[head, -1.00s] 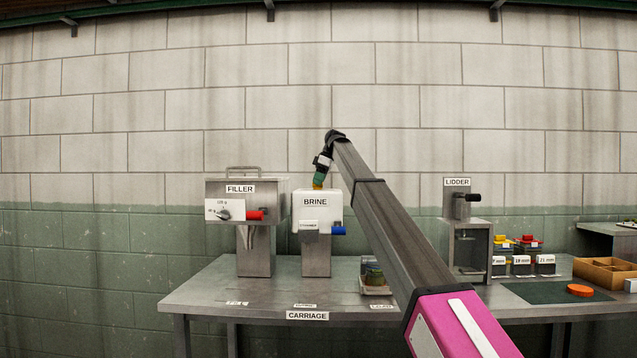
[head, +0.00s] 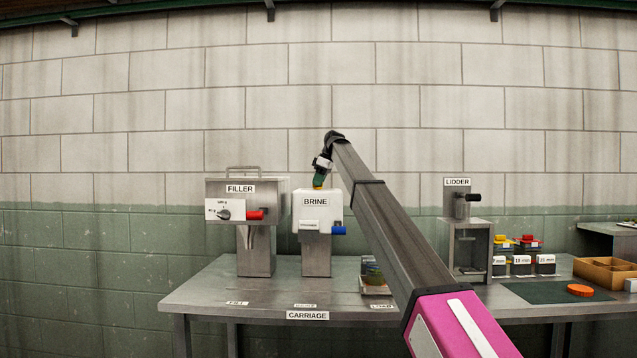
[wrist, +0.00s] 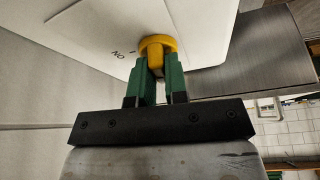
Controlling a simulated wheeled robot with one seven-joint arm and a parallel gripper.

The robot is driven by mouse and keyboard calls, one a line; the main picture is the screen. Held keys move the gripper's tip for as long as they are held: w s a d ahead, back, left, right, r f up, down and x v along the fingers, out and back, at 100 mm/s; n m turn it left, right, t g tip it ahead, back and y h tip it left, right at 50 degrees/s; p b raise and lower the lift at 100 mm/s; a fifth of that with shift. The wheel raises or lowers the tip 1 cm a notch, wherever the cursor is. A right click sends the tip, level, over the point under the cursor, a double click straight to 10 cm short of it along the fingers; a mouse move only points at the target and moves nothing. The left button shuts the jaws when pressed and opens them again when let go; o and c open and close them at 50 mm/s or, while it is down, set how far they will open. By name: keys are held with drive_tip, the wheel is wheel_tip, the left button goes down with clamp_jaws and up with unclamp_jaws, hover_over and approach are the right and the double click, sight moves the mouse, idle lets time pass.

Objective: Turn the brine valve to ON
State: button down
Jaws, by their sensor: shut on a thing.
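The brine machine (head: 315,204) is a white box labelled BRINE on a steel stand, with a blue handle on its lower right side. In the wrist view its white top (wrist: 195,28) carries a yellow valve knob (wrist: 157,45) and printed ON lettering with a short mark beside the knob. My gripper (wrist: 158,78) has green fingers, shut on the yellow knob's raised grip. In the head view my gripper (head: 319,179) reaches down to the top of the brine box. The OFF marking cannot be seen.
The filler (head: 245,205), with a red handle, stands just left of the brine machine. The lidder (head: 466,235) stands to the right. A small tray of jars (head: 373,278) sits partly behind my arm. Coloured bins and an orange disc (head: 580,290) are at the right.

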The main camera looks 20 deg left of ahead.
drive_tip(key=m, duration=0.2)
drive_tip(key=m+t, duration=0.1)
drive_tip(key=m, duration=0.1)
drive_tip(key=shift+s+t, duration=0.1)
drive_tip(key=shift+t, duration=0.2)
drive_tip(key=m, duration=0.2)
drive_tip(key=m+t+h, duration=0.1)
drive_tip(key=m, duration=0.1)
drive_tip(key=shift+m+t, duration=0.3)
drive_tip(key=shift+m, duration=0.1)
drive_tip(key=m+t+h, duration=0.1)
drive_tip(key=m, duration=0.3)
drive_tip(key=shift+a+r+m, duration=0.1)
drive_tip(key=shift+m, duration=0.2)
drive_tip(key=shift+m+t+h, duration=0.3)
drive_tip(key=shift+m+h, duration=0.5)
drive_tip(key=shift+m, duration=0.8)
drive_tip(key=c, duration=1.1)
unclamp_jaws()
drive_tip(key=shift+c, duration=0.2)
drive_tip(key=shift+s, duration=0.1)
